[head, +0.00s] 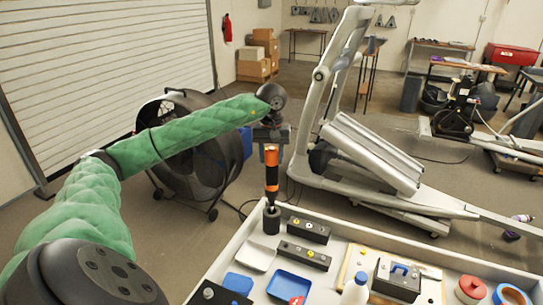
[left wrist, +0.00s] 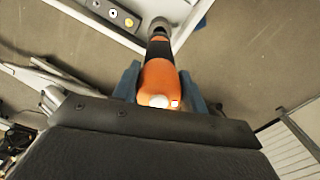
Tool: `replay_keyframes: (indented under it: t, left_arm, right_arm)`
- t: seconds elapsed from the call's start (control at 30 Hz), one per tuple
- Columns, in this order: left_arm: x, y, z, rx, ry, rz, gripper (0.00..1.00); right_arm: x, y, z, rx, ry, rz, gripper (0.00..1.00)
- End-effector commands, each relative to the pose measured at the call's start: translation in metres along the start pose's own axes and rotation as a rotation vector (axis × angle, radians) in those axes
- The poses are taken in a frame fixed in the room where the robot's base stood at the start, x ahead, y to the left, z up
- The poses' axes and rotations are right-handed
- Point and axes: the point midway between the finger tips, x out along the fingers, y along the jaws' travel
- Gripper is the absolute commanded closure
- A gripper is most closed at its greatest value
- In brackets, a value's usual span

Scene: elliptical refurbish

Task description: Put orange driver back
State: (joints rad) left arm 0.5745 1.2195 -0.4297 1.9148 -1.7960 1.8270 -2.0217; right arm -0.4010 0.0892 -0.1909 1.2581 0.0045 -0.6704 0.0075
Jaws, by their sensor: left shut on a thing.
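My right gripper is not in view.
The white workbench (head: 237,240) holds black socket boxes (head: 308,230), a blue tray (head: 289,284), a black toolbox (head: 397,280), a white bottle (head: 355,290) and a red round container (head: 471,289). An elliptical machine (head: 345,150) stands behind it, and a large fan (head: 190,165) at the left.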

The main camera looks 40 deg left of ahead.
Motion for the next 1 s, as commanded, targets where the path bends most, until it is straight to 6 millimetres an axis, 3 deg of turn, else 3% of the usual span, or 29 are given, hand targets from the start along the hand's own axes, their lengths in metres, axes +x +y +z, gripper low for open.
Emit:
replay_keyframes:
  t: [1.0]
  left_arm:
    - [0.032,0.000,0.000,0.000,0.000,0.000,0.98]
  right_arm:
    - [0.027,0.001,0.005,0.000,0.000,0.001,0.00]
